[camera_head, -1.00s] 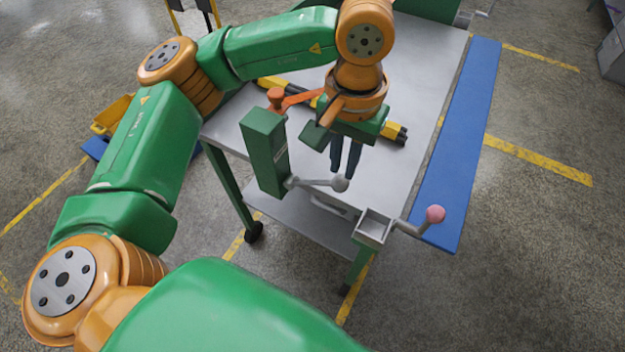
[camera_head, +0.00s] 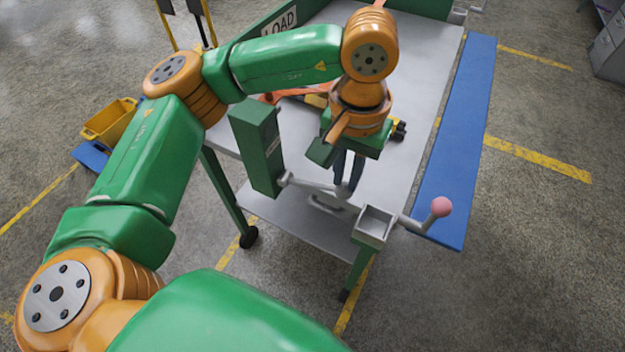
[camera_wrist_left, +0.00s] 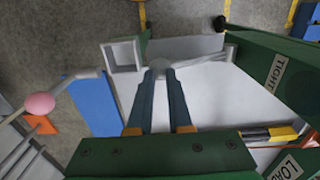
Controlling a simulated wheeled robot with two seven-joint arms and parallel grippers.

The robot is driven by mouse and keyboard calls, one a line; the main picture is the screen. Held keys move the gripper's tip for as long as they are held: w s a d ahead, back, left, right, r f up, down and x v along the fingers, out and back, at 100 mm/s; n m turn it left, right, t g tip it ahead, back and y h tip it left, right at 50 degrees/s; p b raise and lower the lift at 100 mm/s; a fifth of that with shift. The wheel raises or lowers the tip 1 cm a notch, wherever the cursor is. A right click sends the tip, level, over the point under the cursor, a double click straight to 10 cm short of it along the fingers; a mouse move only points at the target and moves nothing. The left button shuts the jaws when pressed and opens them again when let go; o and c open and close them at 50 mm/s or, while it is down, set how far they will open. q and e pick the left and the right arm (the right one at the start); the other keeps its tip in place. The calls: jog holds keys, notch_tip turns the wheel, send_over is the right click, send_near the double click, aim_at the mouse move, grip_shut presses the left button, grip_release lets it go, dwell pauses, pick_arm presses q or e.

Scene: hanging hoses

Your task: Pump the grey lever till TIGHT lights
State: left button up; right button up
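The grey lever (camera_head: 315,186) runs out from the tall green box (camera_head: 257,150) to a grey knob, which my gripper mostly covers in the head view. In the wrist view the knob (camera_wrist_left: 160,64) sits between my fingertips, and the lever arm (camera_wrist_left: 205,56) goes off to the right. My left gripper (camera_head: 348,184) points down over the lever's end; its dark fingers (camera_wrist_left: 161,75) appear closed around the knob. The TIGHT label (camera_wrist_left: 277,71) shows on a green face in the wrist view. I see no lit lamp. My right gripper is out of view.
A small grey open box (camera_head: 376,222) and a crank with a pink knob (camera_head: 441,207) stand at the near right of the bench (camera_head: 405,150). A blue strip (camera_head: 462,130) runs along its right side. A LOAD sign (camera_head: 279,22) shows at the back. A yellow bin (camera_head: 110,120) stands at left.

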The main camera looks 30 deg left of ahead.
pick_arm(q)
jog(key=shift+f, duration=0.15)
jog(key=f+b, duration=0.1)
jog(key=d+f+b, duration=0.1)
jog(key=f+b, duration=0.1)
jog(key=shift+f, duration=0.1)
dwell(0.5)
